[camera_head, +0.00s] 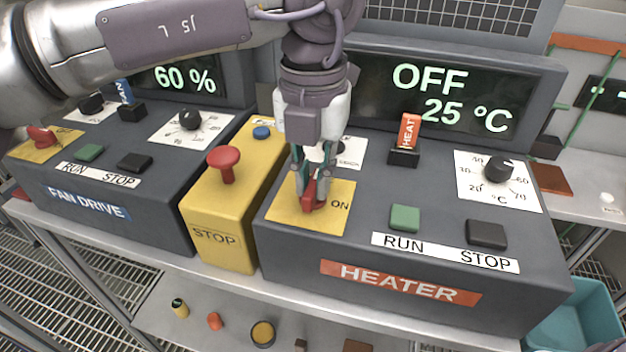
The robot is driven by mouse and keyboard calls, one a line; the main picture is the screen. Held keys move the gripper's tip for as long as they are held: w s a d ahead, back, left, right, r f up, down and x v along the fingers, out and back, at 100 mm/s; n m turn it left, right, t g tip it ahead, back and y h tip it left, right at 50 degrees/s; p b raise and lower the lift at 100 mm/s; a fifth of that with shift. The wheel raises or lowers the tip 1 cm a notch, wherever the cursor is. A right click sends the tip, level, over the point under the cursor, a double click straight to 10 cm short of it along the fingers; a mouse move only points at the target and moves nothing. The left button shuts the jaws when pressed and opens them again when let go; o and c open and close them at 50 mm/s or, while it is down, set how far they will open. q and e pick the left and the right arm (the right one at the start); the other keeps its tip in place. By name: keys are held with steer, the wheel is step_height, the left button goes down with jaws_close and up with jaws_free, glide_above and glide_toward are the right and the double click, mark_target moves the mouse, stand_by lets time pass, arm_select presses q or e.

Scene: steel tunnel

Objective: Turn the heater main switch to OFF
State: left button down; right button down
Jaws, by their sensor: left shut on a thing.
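The heater main switch is a red rotary handle (308,202) on a yellow plate (277,212) at the left end of the grey heater box (295,243). The word ON shows on the plate to the right of the handle; the other markings are hidden by my gripper. My left gripper (313,188) points down from above and is shut on the red handle. The handle's exact angle is hard to tell behind the fingers. The heater display (437,95) reads OFF and 25 °C. My right gripper is not in view.
Left of the heater stands a yellow box with a red mushroom STOP button (225,162). Green RUN (405,217) and black STOP (486,233) buttons, a temperature dial (499,170) and a red HEAT rocker (408,133) are to the right. The fan drive box (90,185) is further left.

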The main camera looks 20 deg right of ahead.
mark_target(313, 182)
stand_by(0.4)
arm_select(q)
steer(key=c, duration=1.2)
jaws_free()
steer(key=shift+o, duration=0.2)
step_height(313, 182, up, 12)
